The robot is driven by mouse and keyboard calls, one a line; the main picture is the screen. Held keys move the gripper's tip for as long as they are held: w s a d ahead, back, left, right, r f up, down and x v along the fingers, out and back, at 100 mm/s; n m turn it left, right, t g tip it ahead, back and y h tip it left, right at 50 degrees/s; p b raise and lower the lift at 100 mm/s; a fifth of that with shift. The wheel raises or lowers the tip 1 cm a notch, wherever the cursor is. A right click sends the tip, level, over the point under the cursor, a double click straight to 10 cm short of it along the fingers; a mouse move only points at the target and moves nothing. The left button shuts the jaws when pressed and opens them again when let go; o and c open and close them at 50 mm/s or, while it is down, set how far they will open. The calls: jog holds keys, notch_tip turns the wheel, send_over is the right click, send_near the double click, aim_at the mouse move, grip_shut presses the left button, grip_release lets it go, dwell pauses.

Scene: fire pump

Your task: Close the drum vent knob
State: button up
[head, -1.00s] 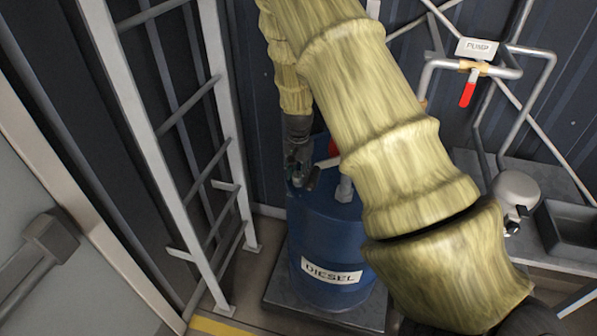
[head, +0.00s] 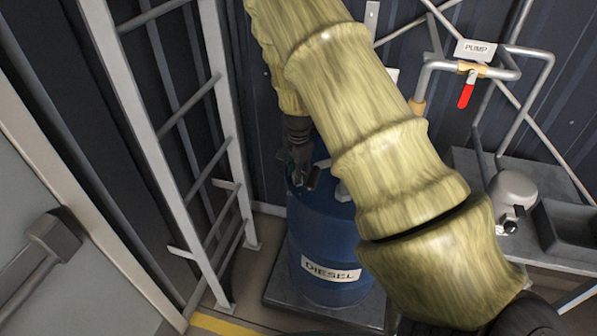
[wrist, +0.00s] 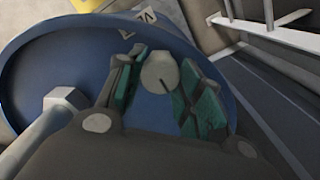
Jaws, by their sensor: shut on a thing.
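The blue diesel drum (head: 322,232) stands on a low grey platform in the head view, and its top fills the wrist view (wrist: 40,75). The vent knob (wrist: 159,73) is a pale grey round cap with a dark slot line, near the middle of the wrist view. My gripper (wrist: 163,80) has its green-padded fingers on either side of the knob, shut on it. In the head view my gripper (head: 303,178) is small and dark over the drum's top, and the knob cannot be made out there.
A pale pipe fitting (wrist: 62,102) rises from the drum top beside my gripper. A grey ladder (head: 225,120) stands left of the drum. At right are pipes with a red-handled valve (head: 466,95) under a PUMP sign. My arm hides part of the drum's right side.

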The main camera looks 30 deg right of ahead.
jog(key=shift+w+r, duration=0.1)
jog(key=o, duration=1)
jog(key=shift+o, duration=0.2)
notch_tip(320, 180, up, 12)
dwell(0.4)
